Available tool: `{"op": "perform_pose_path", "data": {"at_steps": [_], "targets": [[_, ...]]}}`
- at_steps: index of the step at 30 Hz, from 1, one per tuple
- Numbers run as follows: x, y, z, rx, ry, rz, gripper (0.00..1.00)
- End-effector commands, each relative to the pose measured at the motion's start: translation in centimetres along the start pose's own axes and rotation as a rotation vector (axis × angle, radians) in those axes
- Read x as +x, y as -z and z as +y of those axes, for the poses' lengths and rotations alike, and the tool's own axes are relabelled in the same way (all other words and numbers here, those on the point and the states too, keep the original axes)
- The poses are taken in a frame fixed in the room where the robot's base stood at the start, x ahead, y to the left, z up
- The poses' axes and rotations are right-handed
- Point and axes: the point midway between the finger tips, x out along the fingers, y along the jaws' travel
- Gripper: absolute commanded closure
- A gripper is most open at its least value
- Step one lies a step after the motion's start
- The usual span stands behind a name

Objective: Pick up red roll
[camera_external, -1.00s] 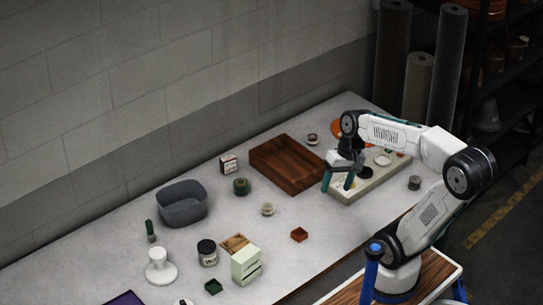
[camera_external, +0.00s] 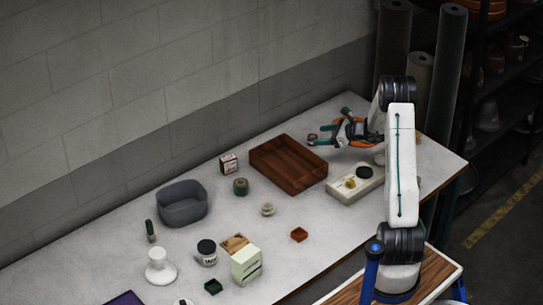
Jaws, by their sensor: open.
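A small dark-reddish roll (camera_external: 311,136) lies on the table behind the brown wooden tray. It is partly hidden by my gripper. My gripper (camera_external: 320,135) is open, its teal fingertips pointing left right by the roll. Whether the fingers are around the roll or touching it, I cannot tell at this size.
The brown wooden tray (camera_external: 262,156) stands in front of the roll. A pale board (camera_external: 345,193) with a black disc lies to its right. A green roll (camera_external: 241,187), a pale roll (camera_external: 268,210) and a grey tub (camera_external: 182,207) stand further left. An orange item lies behind my gripper.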

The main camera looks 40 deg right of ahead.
Motion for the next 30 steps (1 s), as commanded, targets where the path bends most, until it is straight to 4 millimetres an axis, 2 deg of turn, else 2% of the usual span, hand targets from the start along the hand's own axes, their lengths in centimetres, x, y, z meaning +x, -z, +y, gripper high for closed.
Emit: {"op": "perform_pose_path", "data": {"at_steps": [1,3,6,17,25,30], "targets": [[0.0,1.9,-1.4,0.058,0.038,-0.003,0.38],[-0.1,3.4,-2.9,0.113,0.079,-0.009,0.38],[-0.1,4.5,-3.8,0.154,0.108,-0.013,0.38],[3.1,4.6,-4.3,0.160,0.112,-0.015,0.38],[7.0,4.6,-4.7,0.159,0.110,-0.015,0.38],[7.5,4.6,-4.8,0.159,0.113,-0.015,0.38]]}}
